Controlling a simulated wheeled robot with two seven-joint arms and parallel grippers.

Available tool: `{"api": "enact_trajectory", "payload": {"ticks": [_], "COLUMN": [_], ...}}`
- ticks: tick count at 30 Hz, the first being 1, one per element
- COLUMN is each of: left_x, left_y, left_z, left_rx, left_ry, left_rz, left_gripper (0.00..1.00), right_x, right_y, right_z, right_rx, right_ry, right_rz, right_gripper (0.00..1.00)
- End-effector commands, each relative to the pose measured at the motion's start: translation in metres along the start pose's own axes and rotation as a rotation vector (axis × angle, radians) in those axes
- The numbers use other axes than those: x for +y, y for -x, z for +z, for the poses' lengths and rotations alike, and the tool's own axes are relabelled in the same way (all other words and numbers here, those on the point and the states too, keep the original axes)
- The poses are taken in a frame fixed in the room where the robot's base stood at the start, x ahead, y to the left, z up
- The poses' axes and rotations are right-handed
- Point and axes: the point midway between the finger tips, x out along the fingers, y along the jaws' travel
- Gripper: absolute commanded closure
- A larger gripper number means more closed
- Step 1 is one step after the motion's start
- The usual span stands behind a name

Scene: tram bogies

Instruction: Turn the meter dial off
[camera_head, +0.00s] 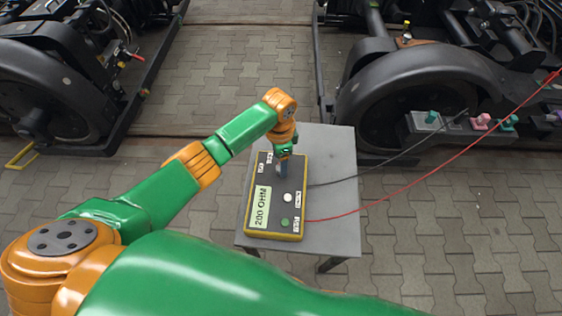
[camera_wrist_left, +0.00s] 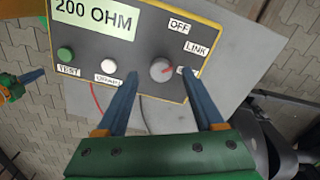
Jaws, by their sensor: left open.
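The meter (camera_head: 270,222) is a dark box with a yellow rim and a pale "200 OHM" display (camera_head: 261,207). In the left wrist view the meter (camera_wrist_left: 120,62) has a round grey dial (camera_wrist_left: 159,71). Its red mark points right, roughly to a label partly hidden by a finger; LINK (camera_wrist_left: 197,47) and OFF (camera_wrist_left: 179,25) are higher up. My left gripper (camera_head: 283,166) is over the meter's far part and hides the dial in the head view. Its blue fingers (camera_wrist_left: 160,75) are open, one each side of the dial; contact is unclear. My right gripper (camera_wrist_left: 36,76) shows partly at the left edge.
The meter lies on a small grey table (camera_head: 325,235). A red lead (camera_head: 425,178) and a black lead (camera_head: 375,166) run right from it. Bogies with large wheels (camera_head: 425,85) stand behind, left and right. The paved floor (camera_head: 455,230) at right is clear.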

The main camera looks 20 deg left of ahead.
Motion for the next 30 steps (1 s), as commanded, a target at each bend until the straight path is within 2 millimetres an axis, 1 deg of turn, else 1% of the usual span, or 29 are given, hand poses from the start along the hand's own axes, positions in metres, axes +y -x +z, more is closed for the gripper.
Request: {"api": "enact_trajectory", "payload": {"ticks": [1, 4, 7, 12, 13, 14, 15, 17, 18, 20, 21, 30], "left_x": [0.001, 0.0, 0.0, 0.0, 0.0, 0.0, 0.0, 0.0, 0.0, 0.0, 0.0, 0.001], "left_y": [-0.012, -0.024, -0.028, -0.028, -0.028, -0.028, -0.028, -0.028, -0.028, -0.028, -0.028, -0.026], "left_z": [0.001, 0.0, 0.0, 0.0, 0.0, 0.0, 0.0, 0.0, 0.0, 0.0, 0.0, 0.0], "left_rx": [-0.003, -0.001, 0.0, 0.001, 0.001, 0.001, 0.001, 0.001, 0.001, 0.001, 0.001, 0.001], "left_ry": [0.0, 0.0, 0.0, -0.001, -0.001, 0.0, 0.0, 0.0, 0.0, 0.0, 0.0, 0.033], "left_rz": [0.002, 0.001, -0.001, -0.001, -0.001, -0.001, -0.001, -0.001, -0.001, -0.001, -0.001, -0.001], "left_gripper": [0.31, 0.31, 0.31, 0.31, 0.33, 0.42, 0.52, 0.69, 0.79, 0.96, 1.0, 1.0], "right_x": [0.0, -0.001, -0.001, 0.0, 0.0, 0.0, 0.0, 0.0, 0.0, 0.0, 0.0, 0.0], "right_y": [-0.005, -0.008, -0.009, -0.008, -0.008, -0.008, -0.008, -0.008, -0.008, -0.008, -0.008, -0.004], "right_z": [0.001, 0.002, 0.002, 0.002, 0.002, 0.002, 0.002, 0.002, 0.002, 0.002, 0.002, 0.002], "right_rx": [-0.002, -0.003, -0.003, -0.003, -0.003, -0.003, -0.003, -0.003, -0.003, -0.003, -0.003, -0.003], "right_ry": [0.0, 0.0, 0.0, 0.0, 0.0, 0.0, 0.0, 0.0, 0.0, 0.0, 0.0, 0.0], "right_rz": [0.0, -0.001, -0.001, 0.0, 0.0, 0.0, 0.0, 0.0, 0.0, 0.0, 0.0, 0.0], "right_gripper": [1.0, 1.0, 1.0, 1.0, 1.0, 1.0, 1.0, 1.0, 1.0, 1.0, 1.0, 1.0]}}
